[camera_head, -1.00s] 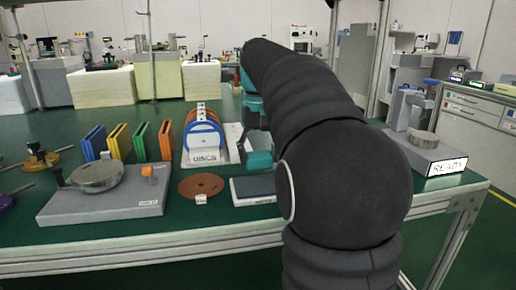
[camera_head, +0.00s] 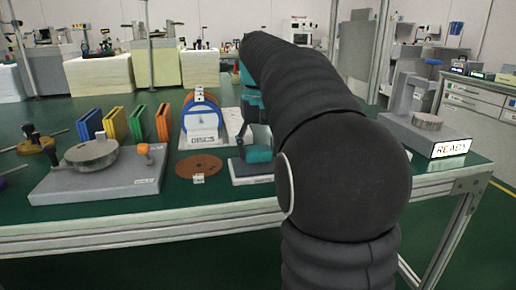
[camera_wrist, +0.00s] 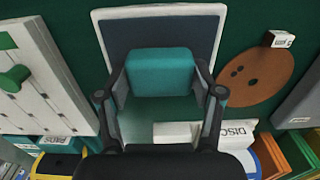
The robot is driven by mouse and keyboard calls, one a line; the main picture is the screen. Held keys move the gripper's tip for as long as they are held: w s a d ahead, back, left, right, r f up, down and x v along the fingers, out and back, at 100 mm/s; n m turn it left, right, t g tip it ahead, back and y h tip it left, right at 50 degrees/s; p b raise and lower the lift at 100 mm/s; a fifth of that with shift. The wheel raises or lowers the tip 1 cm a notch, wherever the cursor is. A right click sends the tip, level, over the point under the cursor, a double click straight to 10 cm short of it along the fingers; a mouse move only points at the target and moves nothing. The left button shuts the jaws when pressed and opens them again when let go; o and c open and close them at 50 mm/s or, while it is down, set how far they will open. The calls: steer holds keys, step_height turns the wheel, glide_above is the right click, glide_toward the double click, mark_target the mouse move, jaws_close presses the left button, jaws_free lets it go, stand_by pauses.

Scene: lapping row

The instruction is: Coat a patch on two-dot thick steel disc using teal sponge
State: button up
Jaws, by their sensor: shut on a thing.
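My gripper (camera_wrist: 162,84) is shut on a teal sponge (camera_wrist: 160,70), with a finger on each side. In the head view the sponge (camera_head: 258,154) is low over a dark blue pad in a pale tray (camera_head: 250,180); I cannot tell whether they touch. The tray's rim also shows in the wrist view (camera_wrist: 158,10). A flat brown disc (camera_head: 198,170) with a small white tag lies left of the tray. In the wrist view the disc (camera_wrist: 262,85) shows dark dots near one edge. A grey metallic disc (camera_head: 91,152) sits on a grey stand at left. I cannot tell which disc is the thick steel one.
A rack marked DISCS (camera_head: 203,137) stands behind the brown disc. Blue, yellow, green and orange upright holders (camera_head: 138,120) stand left of it. An orange knob (camera_head: 144,149) rises from the grey stand. A machine with a READY sign (camera_head: 451,148) is at right.

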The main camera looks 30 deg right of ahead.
mark_target(258, 148)
steer(key=shift+f, duration=0.65)
stand_by(2.3)
step_height(258, 148, up, 5)
steer(key=p, duration=0.4)
steer(key=shift+p, duration=0.35)
steer(key=shift+r, duration=1.1)
